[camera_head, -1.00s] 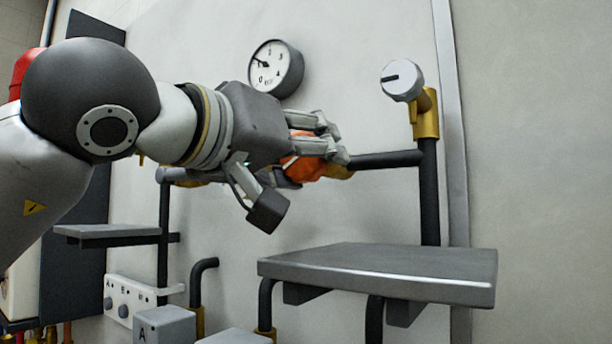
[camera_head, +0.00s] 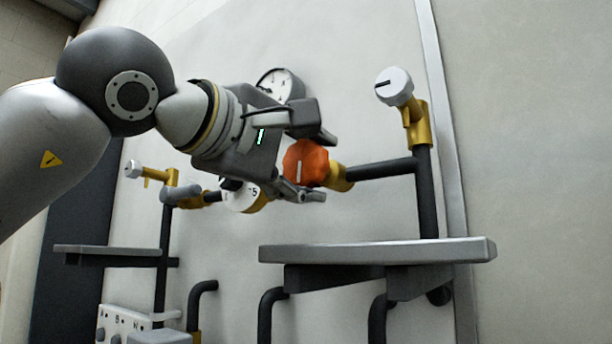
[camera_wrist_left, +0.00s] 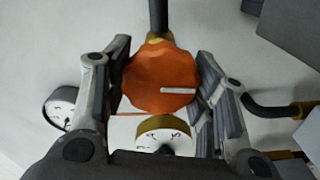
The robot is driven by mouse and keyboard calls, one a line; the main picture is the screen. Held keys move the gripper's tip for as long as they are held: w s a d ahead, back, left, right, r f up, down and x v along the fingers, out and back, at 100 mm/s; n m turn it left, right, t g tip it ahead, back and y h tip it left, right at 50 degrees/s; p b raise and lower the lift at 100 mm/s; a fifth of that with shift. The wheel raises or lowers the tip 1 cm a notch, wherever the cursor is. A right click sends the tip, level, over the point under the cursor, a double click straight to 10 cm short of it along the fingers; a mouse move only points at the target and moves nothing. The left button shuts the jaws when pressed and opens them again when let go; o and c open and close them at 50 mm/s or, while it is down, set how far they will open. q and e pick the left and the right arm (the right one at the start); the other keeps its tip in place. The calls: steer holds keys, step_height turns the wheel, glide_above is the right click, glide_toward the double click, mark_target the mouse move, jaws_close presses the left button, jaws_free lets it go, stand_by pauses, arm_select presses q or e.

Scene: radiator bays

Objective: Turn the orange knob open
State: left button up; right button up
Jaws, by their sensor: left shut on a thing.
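The orange knob (camera_head: 306,163) sits on a brass valve at the left end of a black pipe. It has a scalloped rim and a white line on its face, nearly upright in the head view. My left gripper (camera_head: 314,165) is around it, one finger above and one below. In the left wrist view the knob (camera_wrist_left: 161,80) lies between the two fingers (camera_wrist_left: 162,88), which close on its sides; the white line there runs sideways. My right gripper is not in view.
A grey-white knob (camera_head: 393,86) stands on a brass fitting at the upper right. A pressure gauge (camera_head: 279,85) is partly behind my left gripper. A white numbered dial (camera_head: 243,198) is just below it. A grey shelf (camera_head: 376,251) juts out below the pipe.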

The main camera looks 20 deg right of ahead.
arm_select(q)
steer(key=n+b, duration=0.2)
steer(key=n, duration=0.2)
steer(key=shift+f+n, duration=0.15)
steer(key=shift+n, duration=0.15)
steer(key=n+b, duration=0.2)
steer(key=n, duration=0.2)
steer(key=shift+f+n, duration=0.1)
steer(key=shift+n, duration=0.2)
steer(key=n+b, duration=0.2)
steer(key=n, duration=0.2)
steer(key=shift+d+n, duration=0.1)
steer(key=shift+n, duration=0.2)
steer(key=n+b, duration=0.1)
steer(key=n, duration=0.3)
steer(key=shift+f+b, duration=0.15)
steer(key=shift+b, duration=0.15)
steer(key=n+b, duration=0.1)
steer(key=n, duration=0.4)
steer(key=shift+d+b, duration=0.1)
steer(key=shift+b, duration=0.2)
steer(key=n+b, duration=0.1)
steer(key=n, duration=0.3)
steer(key=shift+s+n, duration=0.15)
steer(key=shift+n, duration=0.15)
steer(key=n+b, duration=0.1)
steer(key=n, duration=0.3)
steer(key=shift+n+b, duration=0.7)
steer(key=shift+n, duration=2)
